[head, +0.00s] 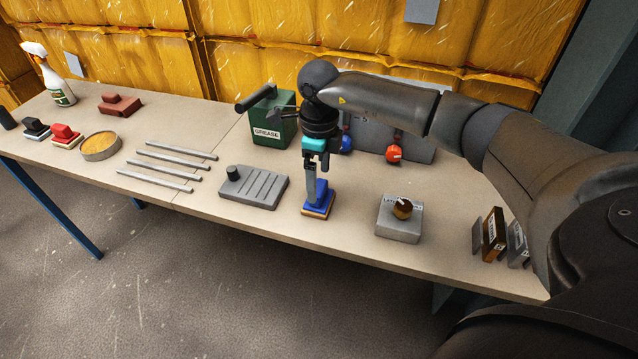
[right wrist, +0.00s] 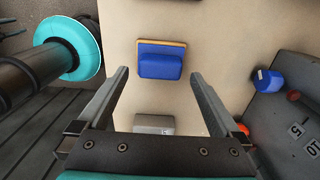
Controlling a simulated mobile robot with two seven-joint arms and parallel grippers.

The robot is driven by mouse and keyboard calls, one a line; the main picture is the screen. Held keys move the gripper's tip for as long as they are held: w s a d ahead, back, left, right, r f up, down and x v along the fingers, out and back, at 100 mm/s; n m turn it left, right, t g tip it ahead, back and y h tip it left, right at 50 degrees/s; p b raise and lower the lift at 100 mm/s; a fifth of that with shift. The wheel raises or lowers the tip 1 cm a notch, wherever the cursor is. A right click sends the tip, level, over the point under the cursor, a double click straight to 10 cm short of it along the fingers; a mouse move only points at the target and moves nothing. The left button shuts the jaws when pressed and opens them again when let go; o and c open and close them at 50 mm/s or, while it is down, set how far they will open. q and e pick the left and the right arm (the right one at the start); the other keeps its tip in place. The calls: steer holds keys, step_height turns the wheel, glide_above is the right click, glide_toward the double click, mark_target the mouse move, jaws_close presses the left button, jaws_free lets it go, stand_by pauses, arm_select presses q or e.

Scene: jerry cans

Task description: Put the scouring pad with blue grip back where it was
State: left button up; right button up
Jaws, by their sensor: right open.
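The scouring pad with blue grip (head: 319,200) stands on the table in the middle of the head view, its tan base down. It also shows in the right wrist view (right wrist: 161,65), near and beyond the fingertips. My right gripper (head: 312,194) points down at the pad in the head view. Its two fingers (right wrist: 160,72) are spread apart in the right wrist view, with nothing clasped between them. I cannot tell whether a finger touches the pad. My left gripper is in neither view.
A grey slotted plate (head: 260,190) lies left of the pad, and a grey box with a brown knob (head: 398,226) right. A green grease can (head: 271,130) and a grey panel with knobs (head: 395,154) stand behind. Rods (head: 160,171) and red-gripped (head: 66,134) and black-gripped (head: 36,128) pads lie left.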

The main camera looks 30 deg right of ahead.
mark_target(319, 187)
step_height(319, 187, up, 9)
steer(key=p, duration=0.1)
steer(key=shift+f, duration=0.2)
